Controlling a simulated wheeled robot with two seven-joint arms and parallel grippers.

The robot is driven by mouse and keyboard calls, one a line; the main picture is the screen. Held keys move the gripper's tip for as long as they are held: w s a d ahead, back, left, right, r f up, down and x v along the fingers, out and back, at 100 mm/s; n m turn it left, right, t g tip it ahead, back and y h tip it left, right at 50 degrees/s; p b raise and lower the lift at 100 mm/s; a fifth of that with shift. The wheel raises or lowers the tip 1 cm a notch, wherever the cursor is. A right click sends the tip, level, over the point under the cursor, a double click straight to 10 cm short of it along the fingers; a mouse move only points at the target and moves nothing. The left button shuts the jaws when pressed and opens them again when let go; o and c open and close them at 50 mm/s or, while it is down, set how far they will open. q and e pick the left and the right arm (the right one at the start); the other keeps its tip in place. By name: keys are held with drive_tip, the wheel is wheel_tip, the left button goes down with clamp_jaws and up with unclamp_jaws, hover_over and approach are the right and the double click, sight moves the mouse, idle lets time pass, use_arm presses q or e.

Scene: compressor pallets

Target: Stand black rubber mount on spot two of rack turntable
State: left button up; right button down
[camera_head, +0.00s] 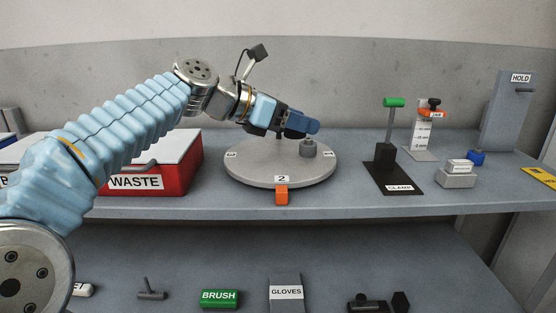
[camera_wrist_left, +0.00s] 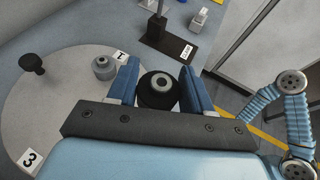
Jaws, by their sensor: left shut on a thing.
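The round grey turntable (camera_head: 250,178) stands on the upper shelf, with a "2" label (camera_head: 282,179) at its front rim and an orange block (camera_head: 282,195) below that label. My left gripper (camera_head: 303,126) is above the back right part of the turntable. In the left wrist view its blue fingers are shut on the black rubber mount (camera_wrist_left: 158,90), a round dark piece with a grey centre. In the head view the mount is mostly hidden by the gripper. A grey round piece (camera_head: 308,149) stands on the turntable's right side. My right gripper is not in view.
A red WASTE bin (camera_head: 181,172) stands left of the turntable. To the right are a CLAMP stand with a green handle (camera_head: 394,103), a tag stand (camera_head: 421,140), a small grey block (camera_head: 457,179) and a HOLD panel (camera_head: 505,115). A dark knob (camera_wrist_left: 32,65) rises from the turntable.

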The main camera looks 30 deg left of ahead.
use_arm(q)
drive_tip(key=b, duration=0.1)
hover_over(283, 167)
drive_tip(key=f, duration=0.3)
drive_tip(key=d+f, duration=0.1)
drive_tip(key=f, duration=0.1)
drive_tip(key=shift+s, duration=0.3)
drive_tip(key=f, duration=0.2)
drive_tip(key=a+f+b, duration=0.1)
drive_tip(key=f, duration=0.1)
drive_tip(key=shift+w+a, duration=0.1)
drive_tip(key=shift+w, duration=0.25)
drive_tip(key=shift+f, duration=0.25)
drive_tip(key=shift+f, duration=0.15)
drive_tip(key=o, duration=1)
drive_tip(key=shift+o, duration=0.2)
drive_tip(key=shift+r, duration=0.2)
drive_tip(key=v, duration=1.2)
